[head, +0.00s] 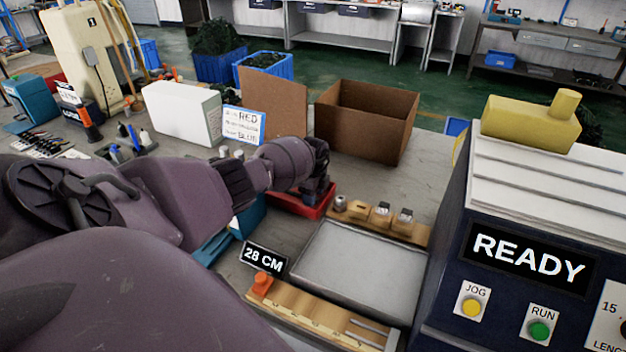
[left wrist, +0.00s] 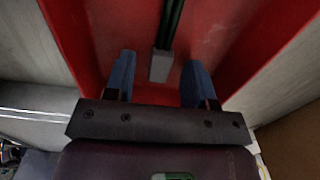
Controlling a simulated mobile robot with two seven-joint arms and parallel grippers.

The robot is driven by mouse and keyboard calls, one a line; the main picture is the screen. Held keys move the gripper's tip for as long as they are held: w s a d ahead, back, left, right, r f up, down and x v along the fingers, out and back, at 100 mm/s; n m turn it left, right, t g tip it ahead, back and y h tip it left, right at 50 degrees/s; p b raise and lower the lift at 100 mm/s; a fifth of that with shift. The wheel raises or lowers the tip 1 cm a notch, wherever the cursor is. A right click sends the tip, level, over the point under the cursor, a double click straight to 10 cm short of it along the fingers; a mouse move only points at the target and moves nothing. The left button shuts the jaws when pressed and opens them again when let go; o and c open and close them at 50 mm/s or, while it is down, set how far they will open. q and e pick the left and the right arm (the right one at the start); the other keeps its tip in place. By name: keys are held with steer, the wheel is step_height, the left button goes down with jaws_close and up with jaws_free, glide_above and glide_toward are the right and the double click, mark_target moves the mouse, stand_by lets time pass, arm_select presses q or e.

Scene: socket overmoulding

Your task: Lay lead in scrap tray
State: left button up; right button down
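The red scrap tray (head: 292,205) stands on the bench in the head view, partly hidden behind my left arm; its red floor (left wrist: 245,30) fills much of the left wrist view. My left gripper (head: 317,195) points down at the tray. In the left wrist view my left gripper (left wrist: 158,80) has its two blue fingers apart. A lead with a dark cable and a grey end piece (left wrist: 162,65) shows between the fingers, with a gap on both sides. I cannot tell whether it rests on the tray floor. My right gripper is not in view.
An open cardboard box (head: 360,125) stands behind the tray. A wooden holder (head: 375,220) with small fittings and a grey flat-bottomed tray (head: 355,270) lie to the right and in front. A dark machine marked READY (head: 530,255) stands at the right.

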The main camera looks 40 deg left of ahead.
arm_select(q)
steer(key=shift+r, duration=0.35)
step_height(320, 180, up, 10)
steer(key=p, duration=0.3)
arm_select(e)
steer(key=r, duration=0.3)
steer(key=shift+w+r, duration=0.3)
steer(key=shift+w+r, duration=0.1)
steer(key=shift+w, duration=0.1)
